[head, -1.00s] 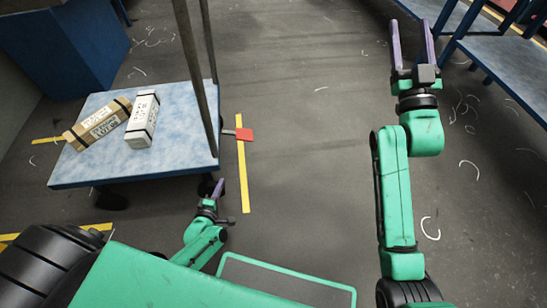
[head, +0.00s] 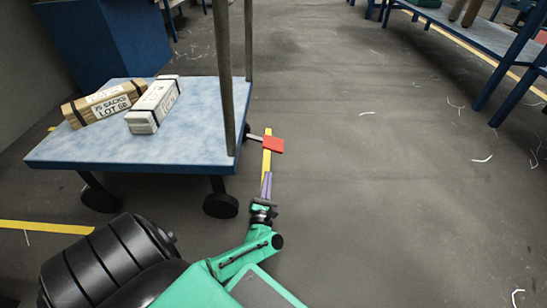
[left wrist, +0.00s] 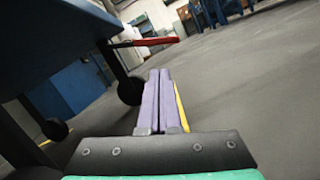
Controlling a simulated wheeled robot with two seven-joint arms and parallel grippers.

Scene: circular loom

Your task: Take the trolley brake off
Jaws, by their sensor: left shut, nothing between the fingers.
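The trolley (head: 190,148) has a blue speckled deck, dark posts and black wheels, and stands at the left in the head view. Its red brake pedal (head: 273,144) sticks out on a short bar from the right side, over a yellow floor line. In the left wrist view the red pedal (left wrist: 150,42) shows side-on, above and beyond the fingertips. My left gripper (head: 267,178) is shut and empty, low beside the trolley, with its purple fingers pointing toward the pedal. In the head view the tips lie just on the near side of the pedal; I cannot tell whether they touch. My right gripper is out of view.
A brown carton (head: 104,103) and a white carton (head: 154,105) lie on the deck. A trolley wheel (head: 221,205) stands left of my left gripper. A blue bench (head: 480,37) is at the far right.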

